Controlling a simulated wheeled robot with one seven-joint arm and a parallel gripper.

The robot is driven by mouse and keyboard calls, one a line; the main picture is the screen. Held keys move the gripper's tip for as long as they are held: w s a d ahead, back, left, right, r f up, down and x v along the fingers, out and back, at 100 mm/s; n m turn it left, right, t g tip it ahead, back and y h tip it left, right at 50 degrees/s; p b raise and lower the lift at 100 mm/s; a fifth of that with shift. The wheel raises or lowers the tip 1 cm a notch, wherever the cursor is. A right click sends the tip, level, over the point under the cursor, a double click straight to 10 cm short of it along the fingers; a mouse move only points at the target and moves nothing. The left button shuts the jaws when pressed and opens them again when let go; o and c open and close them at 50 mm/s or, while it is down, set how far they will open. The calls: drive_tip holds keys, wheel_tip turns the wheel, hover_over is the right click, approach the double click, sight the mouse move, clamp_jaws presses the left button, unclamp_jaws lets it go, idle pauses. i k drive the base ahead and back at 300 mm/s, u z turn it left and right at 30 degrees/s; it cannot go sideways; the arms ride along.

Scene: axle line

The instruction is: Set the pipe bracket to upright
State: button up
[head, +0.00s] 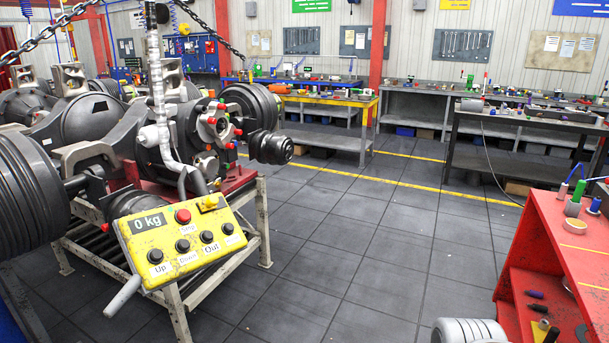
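No part is plainly marked as the pipe bracket, so I cannot tell which piece it is. A silver-wrapped pipe (157,85) hangs from above at the left, near the chains. It runs down nearly vertical, then bends towards a yellow control box (185,242). The box is tilted, shows "0 kg", and has a red Stop button and black buttons labelled Up, Down and Out. A grey handle (123,297) sticks out at its lower left. My gripper is not in view, so its state and its place relative to these things are hidden.
A large axle assembly (95,118) rests on a metal stand (262,222) behind the box. A red shelf unit (570,245) with small items stands at the right. Workbenches line the back, including a yellow-edged one (335,101). The tiled floor (355,240) between is clear.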

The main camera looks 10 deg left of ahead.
sight(150, 102)
drive_tip(key=i, duration=2.8)
drive_tip(key=u, duration=3.15)
